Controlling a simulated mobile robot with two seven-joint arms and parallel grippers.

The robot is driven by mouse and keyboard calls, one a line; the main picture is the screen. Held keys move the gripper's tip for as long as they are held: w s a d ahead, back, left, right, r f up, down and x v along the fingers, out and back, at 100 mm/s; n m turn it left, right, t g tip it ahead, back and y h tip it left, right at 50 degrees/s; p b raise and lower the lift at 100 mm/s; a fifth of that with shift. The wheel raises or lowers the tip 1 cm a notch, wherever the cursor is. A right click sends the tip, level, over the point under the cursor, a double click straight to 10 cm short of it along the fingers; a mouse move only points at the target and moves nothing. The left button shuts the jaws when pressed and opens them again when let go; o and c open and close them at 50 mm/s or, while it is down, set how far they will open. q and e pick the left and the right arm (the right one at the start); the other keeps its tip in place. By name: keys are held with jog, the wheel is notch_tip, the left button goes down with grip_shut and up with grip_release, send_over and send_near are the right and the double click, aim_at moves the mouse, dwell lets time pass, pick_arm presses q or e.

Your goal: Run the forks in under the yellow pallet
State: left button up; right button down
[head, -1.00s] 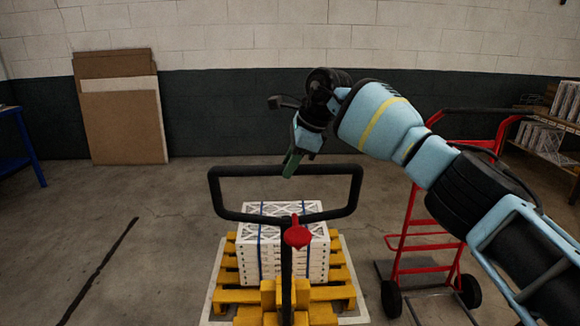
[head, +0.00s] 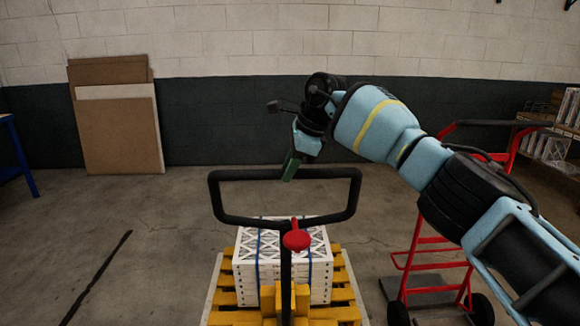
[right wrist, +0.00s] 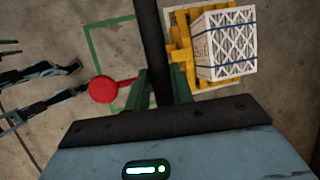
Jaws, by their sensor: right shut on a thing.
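The yellow pallet (head: 346,295) is on the floor ahead and carries a stack of white boxed filters (head: 318,262) with blue straps. A pallet jack stands before it, with a black loop handle (head: 350,205), a red lever (head: 296,240) and a yellow body (head: 285,303). The body overlaps the pallet's near side in the head view. The forks are hidden, so I cannot tell how far under they are. My right gripper (head: 291,168) is shut on the handle's top bar; the right wrist view (right wrist: 165,92) shows the black bar between its fingers. My left gripper is out of view.
A red hand truck (head: 412,262) stands to the right of the pallet. Brown and white boards (head: 118,130) lean on the back wall. A blue table (head: 18,155) is at the far left and a shelf (head: 550,140) at the far right. Floor left of the pallet is clear.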

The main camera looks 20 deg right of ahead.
jog(key=c, duration=1.5)
grip_release()
jog(key=shift+w+d+r, duration=0.1)
jog(key=shift+w+r, duration=0.05)
jog(key=shift+r, duration=0.05)
jog(key=o, duration=0.3)
jog(key=shift+w+f, duration=0.1)
jog(key=shift+f, duration=0.05)
jog(key=v, duration=0.7)
jog(key=shift+r, duration=0.35)
jog(key=shift+s+d, duration=0.2)
